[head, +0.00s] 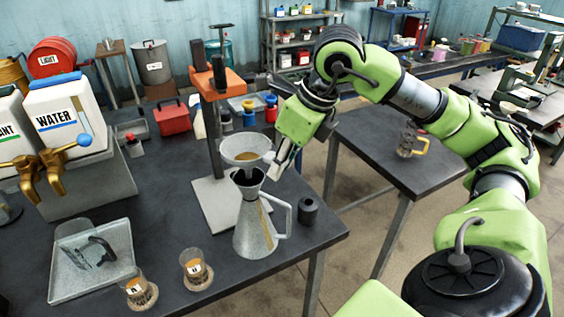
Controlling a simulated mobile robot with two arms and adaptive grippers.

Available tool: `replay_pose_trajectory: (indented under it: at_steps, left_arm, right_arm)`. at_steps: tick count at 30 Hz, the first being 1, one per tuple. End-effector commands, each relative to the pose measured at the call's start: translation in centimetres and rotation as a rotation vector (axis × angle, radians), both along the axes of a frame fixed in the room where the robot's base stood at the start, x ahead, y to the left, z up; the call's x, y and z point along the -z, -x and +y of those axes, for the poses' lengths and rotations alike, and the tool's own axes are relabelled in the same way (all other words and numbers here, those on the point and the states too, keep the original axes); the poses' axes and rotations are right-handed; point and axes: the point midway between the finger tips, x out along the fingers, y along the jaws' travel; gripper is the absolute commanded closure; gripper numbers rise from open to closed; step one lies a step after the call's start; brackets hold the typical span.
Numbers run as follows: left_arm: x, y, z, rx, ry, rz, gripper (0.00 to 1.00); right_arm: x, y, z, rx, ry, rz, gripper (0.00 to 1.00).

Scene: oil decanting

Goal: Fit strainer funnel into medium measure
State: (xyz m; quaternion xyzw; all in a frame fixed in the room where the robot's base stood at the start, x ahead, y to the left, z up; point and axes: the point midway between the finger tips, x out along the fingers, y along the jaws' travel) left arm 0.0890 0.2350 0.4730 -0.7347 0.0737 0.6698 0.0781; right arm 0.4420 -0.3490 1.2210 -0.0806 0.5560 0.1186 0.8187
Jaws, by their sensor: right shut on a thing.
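The strainer funnel (240,145) is a pale, wide bowl with a brownish inside. It is over the dark mouth of a grey metal conical jug with a side handle, which I take as the medium measure (249,235). The measure stands upright near the table's front right. My right gripper (279,164) is shut on the funnel at its right side. The funnel's lower end is at the measure's mouth, but I cannot tell whether it is inside or just above. My left gripper is not in view.
An orange-topped stand (207,125) rises close behind the funnel. A black cylinder (308,212) stands right of the measure. A side table (375,150) holds an amber mug (408,143).

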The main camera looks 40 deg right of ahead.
Motion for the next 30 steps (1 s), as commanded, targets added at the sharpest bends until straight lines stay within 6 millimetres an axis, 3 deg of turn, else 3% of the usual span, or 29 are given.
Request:
replay_pose_trajectory:
  at_steps: [30]
  left_arm:
    - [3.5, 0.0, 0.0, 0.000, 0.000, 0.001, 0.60]
  right_arm:
    - [3.8, 0.0, 0.0, 0.000, 0.001, -0.001, 1.00]
